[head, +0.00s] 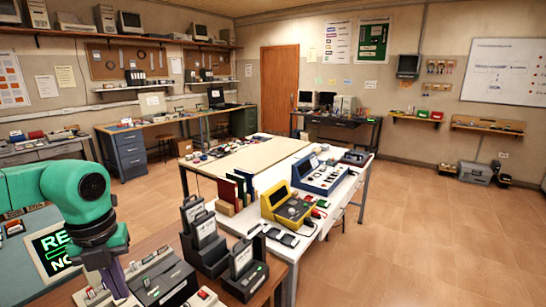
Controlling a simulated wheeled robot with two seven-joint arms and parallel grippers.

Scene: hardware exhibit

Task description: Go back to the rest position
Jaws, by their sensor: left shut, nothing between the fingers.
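My left arm, green and black, comes in from the left edge of the head view. Its gripper (115,281) points down at the lower left, and its purple fingers are shut and empty. It is in front of a dark box (165,283) with small switches, at the near edge of the wooden table. I cannot tell whether the fingers touch anything there. My right gripper is not in view.
Several black devices (205,243) stand on the near table. Behind it, a white table (285,157) holds a yellow device (290,203), a blue device (322,175) and upright folders (237,187). The floor (430,230) at the right is clear.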

